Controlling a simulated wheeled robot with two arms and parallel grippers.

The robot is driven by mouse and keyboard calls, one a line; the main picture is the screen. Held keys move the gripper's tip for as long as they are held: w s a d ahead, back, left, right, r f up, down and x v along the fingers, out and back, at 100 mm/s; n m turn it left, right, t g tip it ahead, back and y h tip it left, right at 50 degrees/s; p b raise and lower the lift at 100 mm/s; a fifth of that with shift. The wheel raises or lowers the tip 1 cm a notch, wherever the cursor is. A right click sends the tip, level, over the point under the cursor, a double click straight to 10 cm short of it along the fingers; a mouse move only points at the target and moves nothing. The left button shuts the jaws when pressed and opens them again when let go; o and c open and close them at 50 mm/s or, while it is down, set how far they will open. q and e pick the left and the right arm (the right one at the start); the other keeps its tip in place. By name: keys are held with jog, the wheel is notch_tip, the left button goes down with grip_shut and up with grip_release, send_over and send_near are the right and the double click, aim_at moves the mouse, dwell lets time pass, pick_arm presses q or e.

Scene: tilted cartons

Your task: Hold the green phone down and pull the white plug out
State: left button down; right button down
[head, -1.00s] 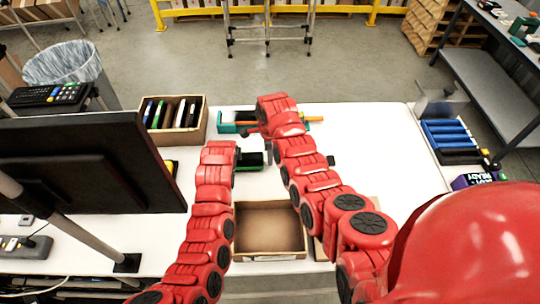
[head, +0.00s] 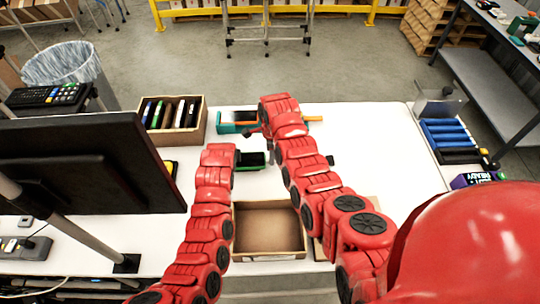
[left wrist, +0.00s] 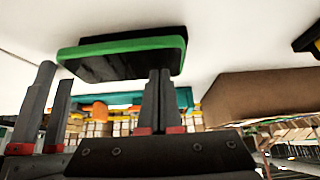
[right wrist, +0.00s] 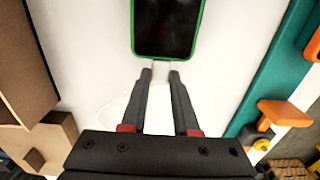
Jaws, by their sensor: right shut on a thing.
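The green phone (head: 251,160), with a dark screen and green rim, lies on the white table between my two arms. It also shows in the left wrist view (left wrist: 125,59) and in the right wrist view (right wrist: 168,27). My left gripper (left wrist: 105,78) is open, its fingers wide apart at the phone's near edge; I cannot tell whether they touch it. My right gripper (right wrist: 160,75) is shut on the white plug (right wrist: 160,65) at the phone's end. A faint pale cable curves over the table. In the head view the plug is hidden.
An open empty carton (head: 240,236) stands nearer me. A dark monitor (head: 80,165) blocks the left.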

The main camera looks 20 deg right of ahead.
jog(key=shift+s+d, duration=0.2)
jog(key=shift+d, duration=0.55)
jog(key=shift+s+d, duration=0.2)
jog(key=shift+d, duration=0.5)
jog(key=shift+s+d, duration=0.15)
jog(key=shift+d, duration=0.45)
